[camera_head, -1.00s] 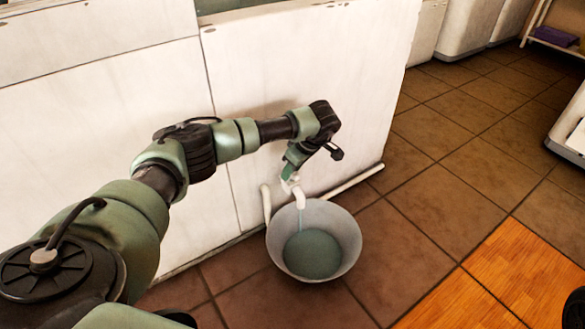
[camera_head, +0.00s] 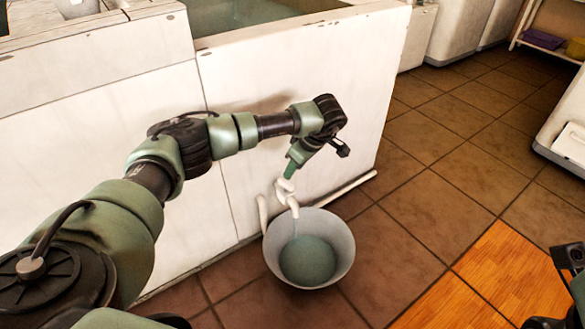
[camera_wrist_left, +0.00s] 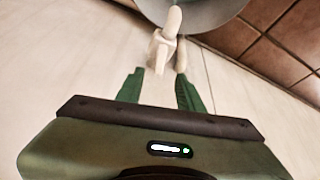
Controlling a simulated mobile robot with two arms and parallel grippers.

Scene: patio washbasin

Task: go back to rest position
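My left gripper (camera_head: 291,170) points down just above a white tap (camera_head: 293,205) on the front of the white basin wall. In the left wrist view its two green fingers (camera_wrist_left: 160,90) are spread apart with nothing clamped between them. The tap (camera_wrist_left: 165,48) lies just beyond the fingertips there. A grey bucket (camera_head: 345,250) stands on the floor under the tap and holds bluish water (camera_head: 307,262). A thin pale stream runs from the spout to the water. Part of my right arm shows at the right edge, but its fingers are not visible.
The white basin wall (camera_head: 350,75) stands close behind the left gripper, with a water-filled trough (camera_head: 250,14) above. A white pipe (camera_head: 348,187) runs low along it. The tiled floor (camera_head: 440,190) to the right is open. White units stand farther back.

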